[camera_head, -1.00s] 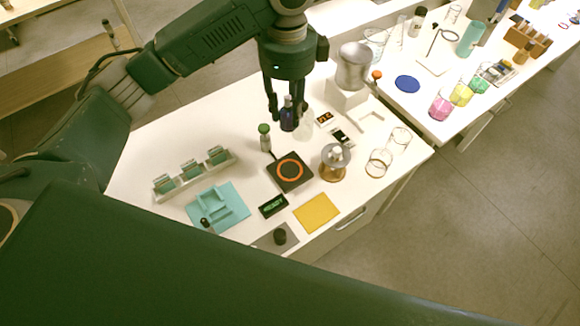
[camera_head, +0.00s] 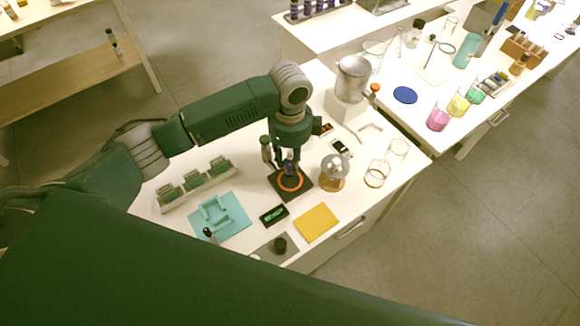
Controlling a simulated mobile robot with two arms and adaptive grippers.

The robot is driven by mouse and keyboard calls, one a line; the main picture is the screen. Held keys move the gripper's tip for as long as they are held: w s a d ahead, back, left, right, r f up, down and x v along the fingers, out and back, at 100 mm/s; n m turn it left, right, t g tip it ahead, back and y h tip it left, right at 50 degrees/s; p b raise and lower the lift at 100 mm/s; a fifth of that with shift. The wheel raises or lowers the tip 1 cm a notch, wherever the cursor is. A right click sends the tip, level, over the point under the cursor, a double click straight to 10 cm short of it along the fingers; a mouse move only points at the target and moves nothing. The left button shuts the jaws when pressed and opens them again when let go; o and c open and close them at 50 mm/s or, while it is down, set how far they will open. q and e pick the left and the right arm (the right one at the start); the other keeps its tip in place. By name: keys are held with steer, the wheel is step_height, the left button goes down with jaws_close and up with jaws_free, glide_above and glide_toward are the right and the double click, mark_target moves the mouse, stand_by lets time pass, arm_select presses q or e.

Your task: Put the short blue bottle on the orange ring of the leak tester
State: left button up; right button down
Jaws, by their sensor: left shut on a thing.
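The leak tester (camera_head: 276,188) is a dark square plate with an orange ring (camera_head: 291,189) on top. My left gripper (camera_head: 289,166) points down over the ring, its fingers shut on the short blue bottle (camera_head: 290,168). The bottle is upright and mostly hidden by the fingers. Its lower end overlaps the far part of the ring in the picture; I cannot tell whether it touches the plate. My right gripper is not in view.
A small display (camera_head: 273,215), a yellow sheet (camera_head: 316,222) and a teal mat (camera_head: 234,224) lie in front. A white rack (camera_head: 180,200) is left.

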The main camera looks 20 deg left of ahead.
mark_target(290, 170)
arm_select(q)
step_height(290, 170, down, 4)
steer(key=shift+f, duration=0.3)
steer(key=shift+f, duration=0.15)
steer(key=o, duration=1.2)
